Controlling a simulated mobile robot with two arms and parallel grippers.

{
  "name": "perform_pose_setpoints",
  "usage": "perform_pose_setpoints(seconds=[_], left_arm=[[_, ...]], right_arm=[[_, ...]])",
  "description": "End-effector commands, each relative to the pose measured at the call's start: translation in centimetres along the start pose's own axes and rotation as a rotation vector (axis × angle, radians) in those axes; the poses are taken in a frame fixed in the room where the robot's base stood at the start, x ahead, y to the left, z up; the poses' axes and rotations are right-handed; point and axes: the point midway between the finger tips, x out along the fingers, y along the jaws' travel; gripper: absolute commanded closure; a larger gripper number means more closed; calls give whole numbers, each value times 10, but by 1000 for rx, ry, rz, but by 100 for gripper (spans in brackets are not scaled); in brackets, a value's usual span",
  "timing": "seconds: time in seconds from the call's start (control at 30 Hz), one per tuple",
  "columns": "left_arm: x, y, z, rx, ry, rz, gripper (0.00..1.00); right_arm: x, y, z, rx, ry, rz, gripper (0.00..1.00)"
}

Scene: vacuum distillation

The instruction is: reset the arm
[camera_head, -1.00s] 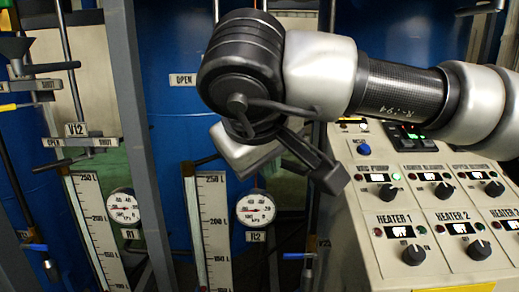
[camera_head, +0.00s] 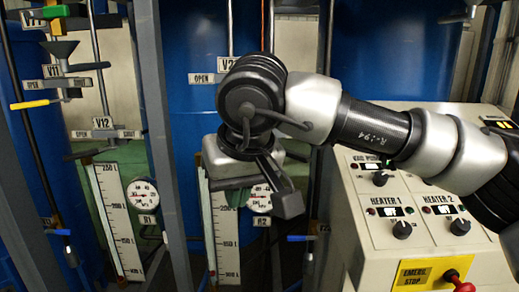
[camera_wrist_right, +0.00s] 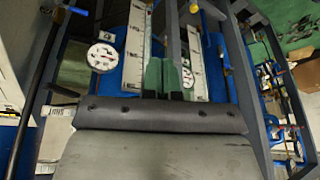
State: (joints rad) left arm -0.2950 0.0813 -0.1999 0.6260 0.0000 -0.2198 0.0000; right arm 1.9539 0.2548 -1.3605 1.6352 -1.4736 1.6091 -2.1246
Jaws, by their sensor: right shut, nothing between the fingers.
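My right arm comes in from the right in the head view. Its gripper (camera_head: 284,200) points downward, shut and empty. It hangs in front of the R2 gauge and the right level scale, hiding part of both, and no contact with them shows. In the right wrist view my own wide grey gripper body fills the lower middle. My left arm and gripper are not in view.
The control panel (camera_head: 352,232) with heater knobs and a red emergency stop (camera_head: 458,282) stands at the right, below my arm. Grey frame posts (camera_head: 163,150), level scales (camera_head: 121,225) and valves such as V12 (camera_head: 104,133) stand at the left. Blue tanks (camera_head: 195,60) are behind.

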Motion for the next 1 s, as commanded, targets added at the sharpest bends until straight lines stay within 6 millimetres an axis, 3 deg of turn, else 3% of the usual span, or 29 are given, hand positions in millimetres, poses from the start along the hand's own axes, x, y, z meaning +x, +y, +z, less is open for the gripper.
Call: perform_pose_setpoints(seconds=[0.27,0.47,0.57,0.67,0.8,0.83,1.0], left_arm=[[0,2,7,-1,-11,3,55],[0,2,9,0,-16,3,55],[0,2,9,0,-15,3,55],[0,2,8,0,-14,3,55],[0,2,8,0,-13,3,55],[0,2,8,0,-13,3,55],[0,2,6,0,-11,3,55]], right_arm=[[49,-35,-9,420,-252,-456,100],[96,-42,-37,1041,-665,-912,100],[130,-26,-54,1397,-921,-1100,100],[177,4,-66,1767,-1198,-1253,100],[261,58,-59,2267,-1591,-1402,100],[280,69,-54,-2242,1582,1351,100],[384,126,-1,-1825,1318,965,100]])
